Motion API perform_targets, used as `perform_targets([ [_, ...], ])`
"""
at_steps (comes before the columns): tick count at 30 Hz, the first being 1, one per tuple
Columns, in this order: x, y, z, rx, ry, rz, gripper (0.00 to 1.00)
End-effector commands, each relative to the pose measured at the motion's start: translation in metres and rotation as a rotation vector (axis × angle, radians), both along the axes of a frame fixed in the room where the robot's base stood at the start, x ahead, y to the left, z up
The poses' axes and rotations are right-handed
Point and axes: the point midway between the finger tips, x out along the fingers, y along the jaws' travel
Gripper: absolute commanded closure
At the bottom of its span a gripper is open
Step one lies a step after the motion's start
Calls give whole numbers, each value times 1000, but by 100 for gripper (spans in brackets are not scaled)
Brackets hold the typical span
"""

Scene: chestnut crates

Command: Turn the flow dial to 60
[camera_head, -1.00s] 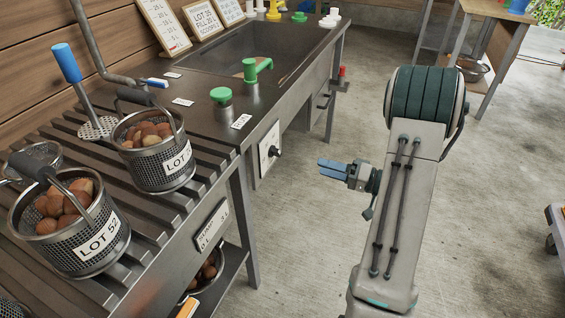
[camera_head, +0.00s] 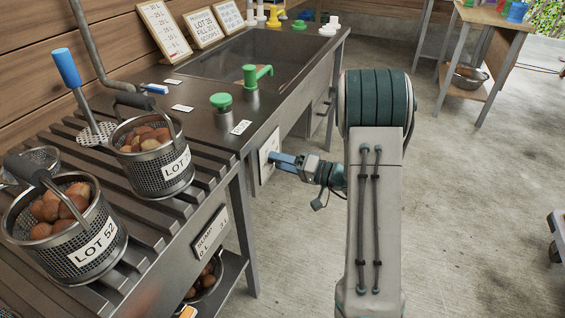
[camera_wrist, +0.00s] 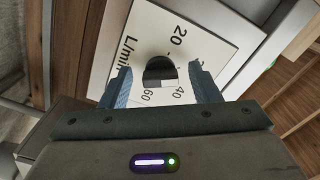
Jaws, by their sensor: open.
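The flow dial is a dark round knob (camera_wrist: 159,71) on a white plate (camera_wrist: 205,45) in the wrist view. The plate reads "L/min" with marks 20, 40 and 60. Which mark the knob points to cannot be told. In the head view the plate (camera_head: 266,150) is on the front of the metal bench, and my fingers hide the knob. My gripper (camera_head: 274,159) is at the plate. In the wrist view its two blue fingers (camera_wrist: 160,80) are open, one on either side of the knob, with gaps visible between.
Wire baskets of chestnuts, one marked LOT 52 (camera_head: 98,250), stand on the slatted left part. The concrete floor right of my arm is mostly clear.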

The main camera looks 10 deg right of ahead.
Motion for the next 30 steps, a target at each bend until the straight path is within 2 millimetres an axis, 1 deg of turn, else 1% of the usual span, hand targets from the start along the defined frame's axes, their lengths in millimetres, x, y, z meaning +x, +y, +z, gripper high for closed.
perform_targets([
  [3, 0, 0, 0, 0, 0, 0, 44],
  [4, 0, 0, 0, 0, 0, 1, 46],
  [5, 0, 0, 0, 0, 0, 1, 55],
  [6, 0, 0, 0, 0, 0, 1, 66],
  [8, 0, 0, 0, 0, 0, 1, 83],
  [9, 0, 0, 0, 0, 0, 1, 88],
  [20, 0, 0, 0, 25, 34, 1, 88],
  [26, 0, 0, 0, 90, 123, 1, 88],
  [30, 0, 0, 1, 159, 217, 0, 88],
])
